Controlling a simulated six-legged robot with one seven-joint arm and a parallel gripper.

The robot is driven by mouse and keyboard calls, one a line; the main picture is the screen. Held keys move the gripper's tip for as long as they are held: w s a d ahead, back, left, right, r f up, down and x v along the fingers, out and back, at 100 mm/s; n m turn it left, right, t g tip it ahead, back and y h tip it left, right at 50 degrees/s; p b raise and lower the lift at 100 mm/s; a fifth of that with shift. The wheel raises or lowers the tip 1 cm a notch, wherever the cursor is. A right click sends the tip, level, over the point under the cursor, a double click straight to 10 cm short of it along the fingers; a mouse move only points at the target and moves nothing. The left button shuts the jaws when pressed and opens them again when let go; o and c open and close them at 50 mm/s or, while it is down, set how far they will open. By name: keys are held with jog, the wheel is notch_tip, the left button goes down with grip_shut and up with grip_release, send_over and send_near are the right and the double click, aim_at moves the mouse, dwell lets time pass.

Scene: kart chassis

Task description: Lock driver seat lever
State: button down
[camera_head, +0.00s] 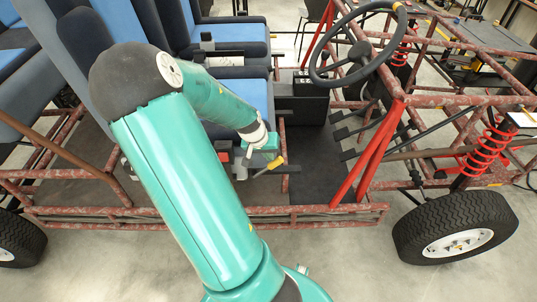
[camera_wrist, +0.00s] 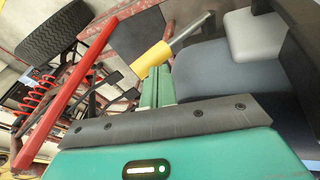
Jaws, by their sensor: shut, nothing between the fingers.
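The driver seat lever (camera_head: 272,166) has a yellow grip and sticks out low at the front side of the blue driver seat (camera_head: 246,98). In the wrist view the lever's yellow grip (camera_wrist: 151,60) is on a grey metal rod that runs up to the right, beside the dark seat cushion (camera_wrist: 215,78). My gripper (camera_head: 262,146) is close to the lever, just above it in the head view. In the wrist view its green fingers (camera_wrist: 157,86) are shut and empty, with their tips right by the yellow grip. I cannot tell whether they touch it.
Red and rusty frame tubes (camera_head: 372,150) surround the seat. The steering wheel (camera_head: 358,45) and a black box (camera_head: 306,98) lie beyond the lever to the right. A dark floor plate (camera_head: 322,180) leaves free room right of the lever. A front wheel (camera_head: 455,227) stands at right.

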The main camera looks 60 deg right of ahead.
aim_at(283, 158)
dwell(0.4)
jog(key=shift+s+d+f+t, duration=0.1)
jog(key=shift+s+d+t, duration=0.05)
jog(key=shift+s+t, duration=0.15)
jog(key=shift+s+f+y, duration=0.1)
jog(key=shift+y, duration=0.2)
jog(key=shift+s+d+f+t+y, duration=0.15)
jog(key=shift+s+d+f+t, duration=0.1)
jog(key=shift+s+t, duration=0.15)
jog(key=shift+s+d+f+t+y, duration=0.15)
jog(key=shift+s+f+t, duration=0.05)
jog(key=shift+s+t, duration=0.15)
jog(key=shift+s+d+f+m+t+y, duration=0.15)
jog(key=shift+s+d+f+t+y, duration=0.1)
jog(key=shift+s+f+t, duration=0.25)
jog(key=shift+s+d+f+m+t+y, duration=0.15)
jog(key=shift+s+d+f+t+y, duration=0.1)
jog(key=shift+s+f+t, duration=0.25)
jog(key=shift+s+d+f+t+y, duration=0.2)
jog(key=shift+s+f+t+y, duration=0.15)
jog(key=shift+f+t, duration=0.4)
jog(key=shift+s+d+f+t+y, duration=0.15)
jog(key=shift+s+f+t+y, duration=0.2)
jog(key=shift+f+t, duration=0.35)
jog(key=shift+s+d+f+t+y, duration=0.2)
jog(key=shift+s+f+t+y, duration=0.15)
jog(key=shift+f+t, duration=0.4)
jog(key=shift+f, duration=0.1)
jog(key=shift+w, duration=0.1)
